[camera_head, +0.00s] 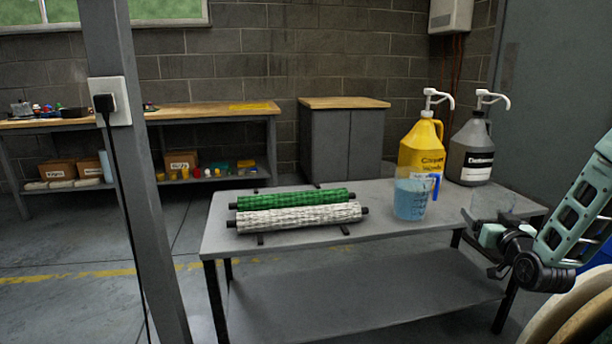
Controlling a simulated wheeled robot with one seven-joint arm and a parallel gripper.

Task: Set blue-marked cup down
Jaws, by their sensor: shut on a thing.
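A clear, nearly colourless cup (493,202) shows faintly at the right end of the grey table, just above my gripper (487,252). My gripper is shut, and the clear cup is the only thing seen at its jaws. The grip itself is hard to make out, and blue marks on this cup are too faint to tell. Whether its base touches the table is unclear. A clear jug (410,198) with a blue handle and blue liquid stands upright on the table, left of my gripper and apart from it.
The grey table (385,222) carries a green roller (292,199) and a white roller (298,216) on its left half. A yellow pump bottle (421,148) and a grey pump bottle (473,150) stand behind the jug. Bare tabletop lies in front of the jug. A post (135,180) stands at left.

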